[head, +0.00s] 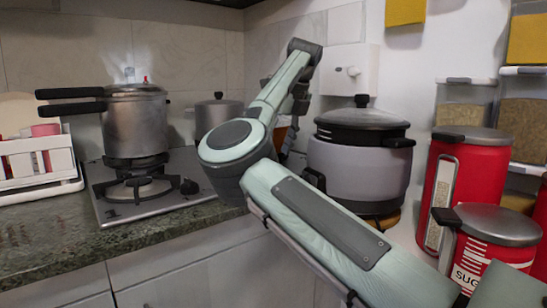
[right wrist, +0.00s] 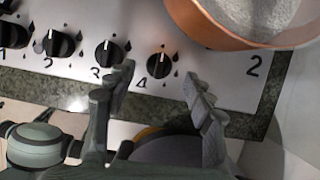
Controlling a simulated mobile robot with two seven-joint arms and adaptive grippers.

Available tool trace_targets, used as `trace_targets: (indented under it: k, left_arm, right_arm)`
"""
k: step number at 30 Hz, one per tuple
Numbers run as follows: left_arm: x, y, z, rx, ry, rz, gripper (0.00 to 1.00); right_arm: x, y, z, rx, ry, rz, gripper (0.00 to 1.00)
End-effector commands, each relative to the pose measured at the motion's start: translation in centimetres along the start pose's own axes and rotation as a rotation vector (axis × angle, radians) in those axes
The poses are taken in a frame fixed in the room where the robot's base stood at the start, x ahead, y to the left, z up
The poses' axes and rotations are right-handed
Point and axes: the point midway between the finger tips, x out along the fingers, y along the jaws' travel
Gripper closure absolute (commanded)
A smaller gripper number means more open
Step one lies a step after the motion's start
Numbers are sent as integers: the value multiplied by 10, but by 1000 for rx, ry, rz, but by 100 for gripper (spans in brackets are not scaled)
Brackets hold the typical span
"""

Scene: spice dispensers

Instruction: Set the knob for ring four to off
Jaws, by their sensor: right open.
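The knob for ring four (right wrist: 160,65) is a black dial on the pale hob panel in the right wrist view, above and right of the printed 4. A white mark on it points roughly up in the picture. My right gripper (right wrist: 157,92) is open and empty. Its two fingers show below the knob, one to each side, apart from it as far as I can see. In the head view my right arm hides this part of the hob, and its fingers cannot be made out. My left gripper is not in view.
The knob for ring three (right wrist: 108,53) and the knob for ring two (right wrist: 60,43) sit to the left. A copper-coloured pot (right wrist: 235,40) stands close at upper right. In the head view, a pressure cooker (head: 137,125) and a rice cooker (head: 350,172) flank my arm.

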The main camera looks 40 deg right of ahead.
Motion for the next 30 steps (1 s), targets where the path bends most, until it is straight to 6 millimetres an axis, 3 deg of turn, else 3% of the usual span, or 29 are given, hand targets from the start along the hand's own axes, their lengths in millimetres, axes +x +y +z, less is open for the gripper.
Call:
trace_targets:
  k: [6, 12, 30]
  left_arm:
    - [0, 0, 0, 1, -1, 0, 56]
    - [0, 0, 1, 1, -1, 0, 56]
    - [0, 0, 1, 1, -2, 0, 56]
  right_arm:
    - [-50, -1, 1, -1, -4, -1, 47]
    - [-77, 0, 0, -1, -2, 0, 47]
    - [-84, 0, 0, 0, -1, 0, 47]
